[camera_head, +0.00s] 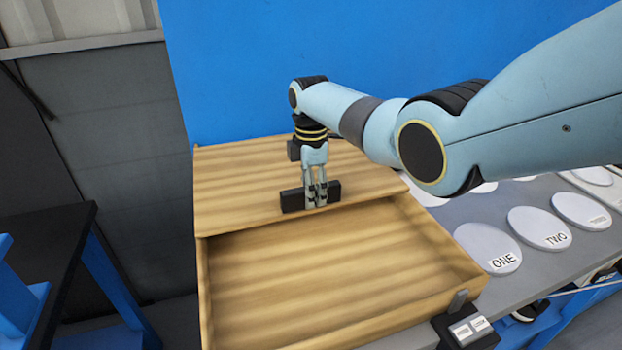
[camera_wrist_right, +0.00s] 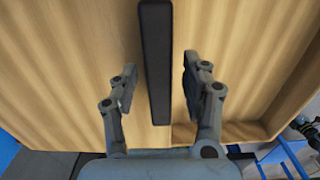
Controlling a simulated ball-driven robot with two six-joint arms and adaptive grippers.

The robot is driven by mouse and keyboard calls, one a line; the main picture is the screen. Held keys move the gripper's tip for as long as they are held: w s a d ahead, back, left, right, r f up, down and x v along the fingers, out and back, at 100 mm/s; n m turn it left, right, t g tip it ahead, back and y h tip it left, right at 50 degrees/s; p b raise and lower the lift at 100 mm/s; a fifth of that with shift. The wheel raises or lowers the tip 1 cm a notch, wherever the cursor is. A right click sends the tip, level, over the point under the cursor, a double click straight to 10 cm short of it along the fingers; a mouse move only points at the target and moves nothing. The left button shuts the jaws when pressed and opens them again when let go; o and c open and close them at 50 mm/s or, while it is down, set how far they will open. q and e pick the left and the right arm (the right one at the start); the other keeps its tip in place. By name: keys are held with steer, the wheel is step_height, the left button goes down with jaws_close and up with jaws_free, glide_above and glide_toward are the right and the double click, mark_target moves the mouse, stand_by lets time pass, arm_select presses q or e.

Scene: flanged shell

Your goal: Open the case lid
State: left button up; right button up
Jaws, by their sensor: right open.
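The wooden case (camera_head: 300,275) stands on the grey table. Its flat wooden lid (camera_head: 240,185) covers the far part, and the near part of the case is uncovered, showing an empty interior. A black bar handle (camera_head: 292,201) sits on the lid near its front edge. My right gripper (camera_head: 316,197) points down at the handle. In the right wrist view, the open fingers of my right gripper (camera_wrist_right: 160,82) are on either side of the black handle (camera_wrist_right: 156,40), with visible gaps on both sides. My left gripper is out of view.
Round white discs, among them ONE (camera_head: 488,250) and TWO (camera_head: 540,229), lie on the table right of the case. A blue panel (camera_head: 230,70) stands behind.

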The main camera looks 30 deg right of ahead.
step_height(320, 180, up, 12)
stand_by(0.4)
steer(key=shift+f, duration=0.2)
